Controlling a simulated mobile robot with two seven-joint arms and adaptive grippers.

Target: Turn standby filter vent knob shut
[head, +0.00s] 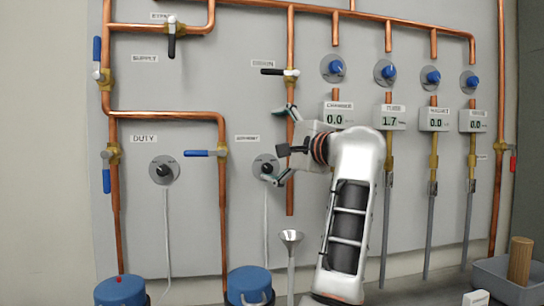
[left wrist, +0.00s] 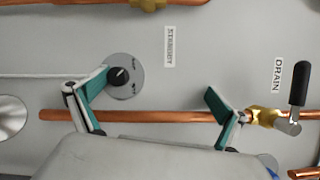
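The standby knob (head: 267,168) is a small black knob on a round grey plate on the wall panel, beside the label STANDBY (left wrist: 168,47). In the left wrist view the knob (left wrist: 119,76) is seen turned sideways. My left gripper (head: 286,145) is open and empty, its fingers spread wide in front of the panel. In the left wrist view the gripper (left wrist: 150,103) has one finger overlapping the edge of the knob's plate; the knob is not between the fingers. Whether that finger touches the plate I cannot tell. My right gripper is not in view.
A copper pipe (left wrist: 160,116) with the drain valve (left wrist: 262,117) runs close to the gripper. The duty knob (head: 162,170) is to the left. Gauges and blue knobs (head: 333,68) are to the right. A funnel (head: 291,238) and blue canisters (head: 249,284) stand below.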

